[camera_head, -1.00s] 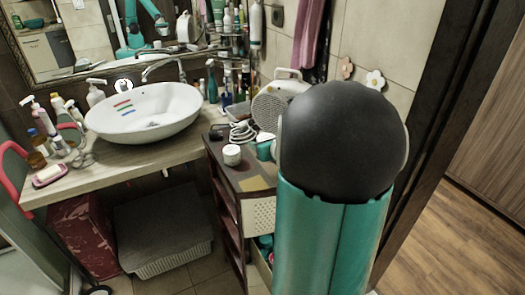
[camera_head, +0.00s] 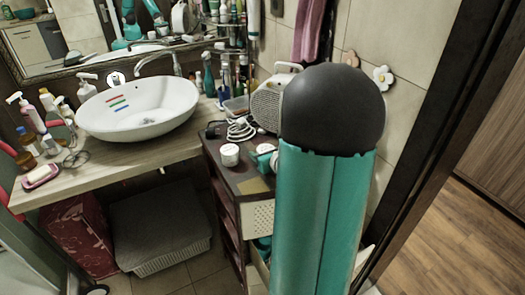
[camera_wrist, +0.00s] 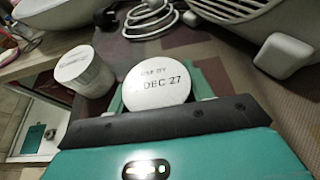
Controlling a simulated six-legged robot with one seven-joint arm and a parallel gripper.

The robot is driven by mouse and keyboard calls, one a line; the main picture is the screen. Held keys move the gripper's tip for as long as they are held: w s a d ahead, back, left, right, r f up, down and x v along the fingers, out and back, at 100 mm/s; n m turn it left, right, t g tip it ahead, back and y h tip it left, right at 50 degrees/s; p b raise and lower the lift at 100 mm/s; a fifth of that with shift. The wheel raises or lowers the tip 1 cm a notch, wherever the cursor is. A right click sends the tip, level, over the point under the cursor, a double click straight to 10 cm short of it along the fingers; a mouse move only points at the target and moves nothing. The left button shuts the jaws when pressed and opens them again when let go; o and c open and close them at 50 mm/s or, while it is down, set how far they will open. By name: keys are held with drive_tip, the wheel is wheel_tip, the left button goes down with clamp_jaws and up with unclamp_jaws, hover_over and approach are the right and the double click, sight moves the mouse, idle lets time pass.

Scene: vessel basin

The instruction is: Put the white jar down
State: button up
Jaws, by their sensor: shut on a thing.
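A white jar with a round white lid printed "DEC 27" (camera_wrist: 158,85) sits between the teal fingers of my gripper (camera_wrist: 160,95) in the wrist view. The gripper is shut on it. In the head view the held jar (camera_head: 265,148) shows as a small white top beside my teal gripper (camera_head: 263,160), over the dark cabinet top (camera_head: 235,176). My arm hides part of it. I cannot tell whether its base touches the surface.
A second white jar (camera_head: 229,154) stands just left of the held one and also shows in the wrist view (camera_wrist: 83,72). A coiled white cable (camera_head: 241,130) and a beige heater (camera_head: 268,104) are behind. The sink (camera_head: 140,110) is on the left counter.

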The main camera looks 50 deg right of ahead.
drive_tip(key=shift+s+a+r, duration=0.15)
drive_tip(key=shift+s, duration=0.1)
drive_tip(key=shift+w+f, duration=0.2)
drive_tip(key=shift+f, duration=0.05)
drive_tip(key=shift+s, duration=0.1)
drive_tip(key=o, duration=0.9)
drive_tip(key=shift+o, duration=0.5)
drive_tip(key=shift+r, duration=0.2)
drive_tip(key=v, duration=1.2)
drive_tip(key=shift+f, duration=0.1)
